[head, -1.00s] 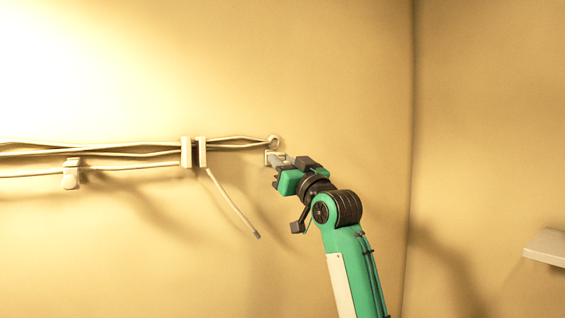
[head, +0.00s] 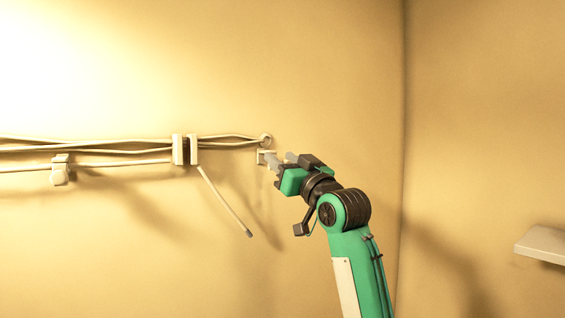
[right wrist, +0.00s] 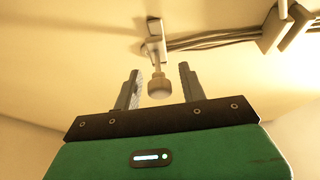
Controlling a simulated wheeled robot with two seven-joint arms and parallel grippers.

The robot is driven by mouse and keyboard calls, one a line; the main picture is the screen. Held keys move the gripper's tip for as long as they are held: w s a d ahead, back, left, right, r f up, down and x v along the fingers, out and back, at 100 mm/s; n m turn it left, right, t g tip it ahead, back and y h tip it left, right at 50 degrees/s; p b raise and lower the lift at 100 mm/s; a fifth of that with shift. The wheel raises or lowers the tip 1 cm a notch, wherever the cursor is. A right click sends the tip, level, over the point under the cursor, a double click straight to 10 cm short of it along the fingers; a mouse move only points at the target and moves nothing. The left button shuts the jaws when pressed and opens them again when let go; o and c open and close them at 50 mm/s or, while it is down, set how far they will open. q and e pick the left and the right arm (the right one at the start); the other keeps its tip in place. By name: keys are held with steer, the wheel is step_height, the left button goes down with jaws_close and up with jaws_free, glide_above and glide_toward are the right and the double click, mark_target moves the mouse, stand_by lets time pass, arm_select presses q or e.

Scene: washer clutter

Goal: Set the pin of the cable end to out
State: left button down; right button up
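The cable end is a small pale bracket with a ring on the wall (head: 265,157), at the right end of the cable run. In the right wrist view its bracket (right wrist: 155,28) carries a stem with a round knob, the pin (right wrist: 159,86). My right gripper (head: 282,163) is just right of the bracket in the head view. In the right wrist view the open gripper (right wrist: 159,88) has one finger on each side of the knob, with a gap on both sides. In the head view the pin is too small to tell from the fingers. My left gripper is not in view.
Several pale cables (head: 90,147) run along the wall through a double clip (head: 185,149). A loose cable (head: 225,203) with a dark tip hangs below it. A lower clip (head: 60,170) is at the left. A pale shelf (head: 541,244) is at the right. The wall below is clear.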

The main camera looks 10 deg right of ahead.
steer(key=shift+s, duration=0.1)
steer(key=shift+s+f+b, duration=0.1)
steer(key=shift+f+b, duration=0.1)
steer(key=shift+b, duration=0.1)
steer(key=b+v, duration=0.7)
steer(key=v, duration=0.6)
steer(key=shift+s+d, duration=0.2)
steer(key=shift+d, duration=0.05)
